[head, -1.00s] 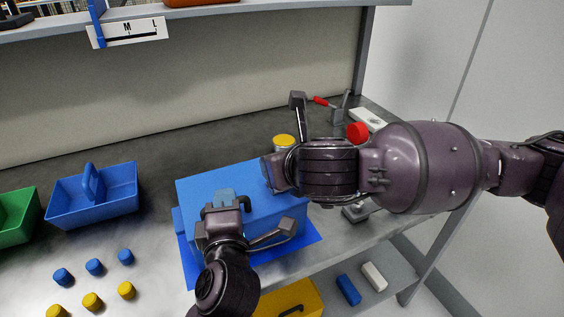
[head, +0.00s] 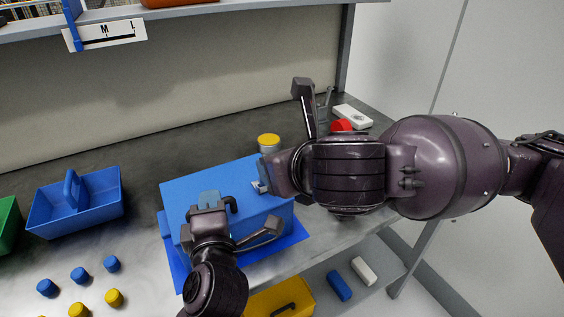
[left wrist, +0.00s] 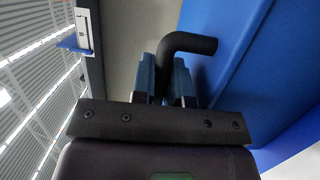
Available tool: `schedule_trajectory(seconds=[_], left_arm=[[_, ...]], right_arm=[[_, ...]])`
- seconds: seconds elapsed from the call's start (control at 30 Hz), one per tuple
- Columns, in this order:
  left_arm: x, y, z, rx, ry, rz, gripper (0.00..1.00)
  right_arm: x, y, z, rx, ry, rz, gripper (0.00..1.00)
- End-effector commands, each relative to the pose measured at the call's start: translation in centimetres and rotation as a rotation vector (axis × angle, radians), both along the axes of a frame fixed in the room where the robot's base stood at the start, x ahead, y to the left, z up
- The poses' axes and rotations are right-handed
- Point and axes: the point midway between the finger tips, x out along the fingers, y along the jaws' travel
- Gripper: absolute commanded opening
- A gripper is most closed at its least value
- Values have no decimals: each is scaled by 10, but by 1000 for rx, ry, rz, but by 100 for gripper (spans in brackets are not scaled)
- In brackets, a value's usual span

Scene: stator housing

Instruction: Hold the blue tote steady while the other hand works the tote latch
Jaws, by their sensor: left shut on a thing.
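The blue tote (head: 180,193), with a closed lid, stands on a blue mat (head: 177,265) near the bench's front edge. My left gripper (head: 208,199) is over the tote's lid, shut on its black bent handle (head: 231,205). In the left wrist view the fingers (left wrist: 164,85) close around the black handle (left wrist: 190,43). My right gripper (head: 261,187) is at the right end of the tote's lid. A small grey piece shows at its tip; I cannot tell whether it is a fingertip or the latch. The right wrist hides the rest.
A blue open carrier (head: 55,213) and several blue and yellow caps lie to the left. A yellow-topped round part (head: 268,142) stands behind the tote. A red part (head: 342,125) and white block (head: 352,116) are at the back right. A yellow case (head: 262,302) sits below.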

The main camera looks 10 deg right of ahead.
Motion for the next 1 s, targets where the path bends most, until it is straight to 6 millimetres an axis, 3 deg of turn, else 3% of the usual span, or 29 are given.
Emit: schedule_trajectory(seconds=[0.37,0.4,0.57,0.87,1.0], left_arm=[[0,0,-2,-4,4,0,0],[0,0,-2,-3,4,0,20],[0,0,-1,-2,3,0,44],[-2,0,-2,0,3,0,44],[-13,0,-2,0,3,1,44]], right_arm=[[0,0,-1,0,0,0,53],[0,0,-1,0,0,0,53],[0,0,0,0,0,0,53],[0,0,0,0,0,0,53],[0,0,0,0,0,0,53]])
